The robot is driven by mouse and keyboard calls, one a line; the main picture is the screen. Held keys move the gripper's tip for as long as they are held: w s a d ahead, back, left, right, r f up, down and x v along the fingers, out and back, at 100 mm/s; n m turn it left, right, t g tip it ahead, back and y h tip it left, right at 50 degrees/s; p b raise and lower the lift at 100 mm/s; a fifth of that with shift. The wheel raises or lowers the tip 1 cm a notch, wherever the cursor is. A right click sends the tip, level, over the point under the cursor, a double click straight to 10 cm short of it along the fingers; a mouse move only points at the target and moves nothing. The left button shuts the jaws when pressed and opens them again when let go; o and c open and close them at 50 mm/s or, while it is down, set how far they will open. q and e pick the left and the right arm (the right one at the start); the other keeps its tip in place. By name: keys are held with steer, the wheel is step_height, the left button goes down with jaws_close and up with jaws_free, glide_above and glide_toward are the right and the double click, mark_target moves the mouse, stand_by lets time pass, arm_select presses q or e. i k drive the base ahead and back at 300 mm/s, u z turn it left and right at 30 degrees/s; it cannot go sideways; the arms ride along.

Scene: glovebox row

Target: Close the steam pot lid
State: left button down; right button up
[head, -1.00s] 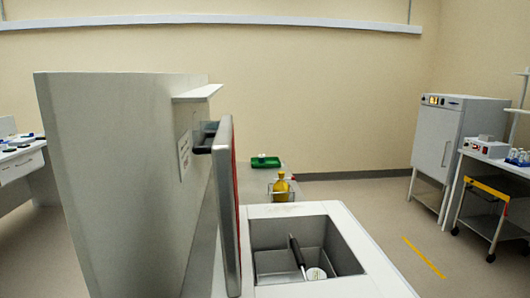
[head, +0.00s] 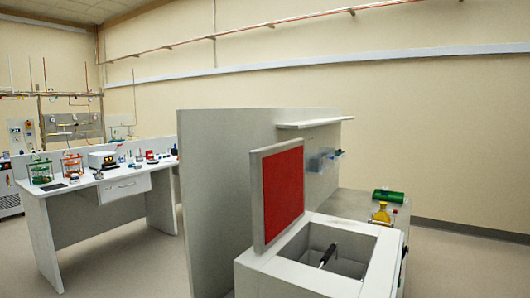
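The steam pot (head: 258,278) is a white box with a square grey well, seen at the lower right of the head view. Its lid (head: 277,190) stands upright at the left edge of the well, wide open, with a red inner face turned to the right. A dark-handled tool (head: 327,256) leans inside the well. Neither of my grippers shows in the head view.
A grey partition (head: 215,190) stands behind the lid, with a small shelf (head: 315,123) on it. A white bench (head: 130,185) with several instruments is at the left. Floor between is clear.

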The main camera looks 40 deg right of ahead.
mark_target(277, 171)
steer(key=z, duration=1.45)
